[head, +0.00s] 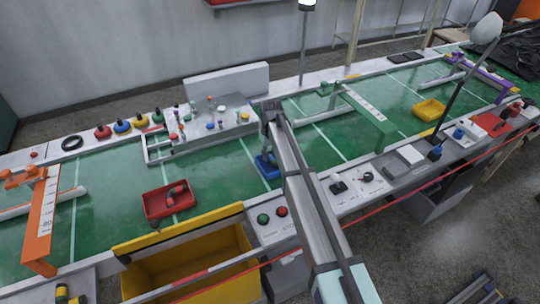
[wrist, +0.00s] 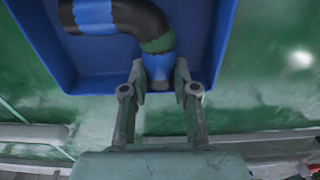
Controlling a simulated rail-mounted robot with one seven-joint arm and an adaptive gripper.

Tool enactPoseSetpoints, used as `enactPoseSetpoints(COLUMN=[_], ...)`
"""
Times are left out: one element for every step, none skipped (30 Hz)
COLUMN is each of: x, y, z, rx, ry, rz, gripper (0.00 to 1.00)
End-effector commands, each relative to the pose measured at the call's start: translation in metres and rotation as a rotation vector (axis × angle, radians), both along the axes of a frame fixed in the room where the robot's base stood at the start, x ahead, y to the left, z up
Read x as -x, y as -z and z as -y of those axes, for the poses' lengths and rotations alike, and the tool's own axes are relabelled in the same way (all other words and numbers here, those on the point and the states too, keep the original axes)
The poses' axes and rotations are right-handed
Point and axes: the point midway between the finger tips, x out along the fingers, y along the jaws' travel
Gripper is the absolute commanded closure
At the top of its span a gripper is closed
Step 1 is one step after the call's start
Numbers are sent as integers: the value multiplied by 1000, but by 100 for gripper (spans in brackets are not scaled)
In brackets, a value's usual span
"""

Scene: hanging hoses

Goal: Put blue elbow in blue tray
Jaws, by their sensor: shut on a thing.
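The blue tray (head: 272,174) lies on the green belt near the middle in the head view, partly hidden by my arm. In the wrist view the blue tray (wrist: 60,60) fills the upper middle. The blue elbow (wrist: 140,16) is a bent dark piece with blue ends and a dark green band. It appears within the tray's outline; I cannot tell whether it rests on the floor. My gripper (wrist: 160,76) is shut on the elbow's near blue end, one finger on each side, at the tray's near wall. In the head view my gripper (head: 267,152) is over the tray.
A red tray (head: 152,207) with dark and red pieces lies on the belt to the left. A yellow tray (head: 430,109) lies at the right. An orange gantry (head: 42,215) and a green gantry (head: 365,115) span the belt. A yellow bin (head: 185,262) stands in front.

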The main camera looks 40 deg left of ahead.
Motion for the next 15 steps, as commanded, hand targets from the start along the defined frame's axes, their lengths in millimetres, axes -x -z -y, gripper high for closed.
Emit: enactPoseSetpoints(x=[0,0,0,0,0,0,0,0,0,0,0,0,0,0,0], y=[5,7,9,9,10,9,9,9,9,10,10,11,12,13,12], z=[0,0,0,0,0,0,0,0,0,0,0,0,0,0,0], rx=[2,1,0,0,-1,-1,-1,-1,0,0,0,0,0,0,-1], ry=[0,0,0,0,0,0,0,0,0,0,0,0,0,0,0], rz=[-1,0,0,0,0,0,0,0,0,0,0,0,0,0,0], gripper=[100,100,100,100,100,100,100,100,100,100,100,100,100,100,58])
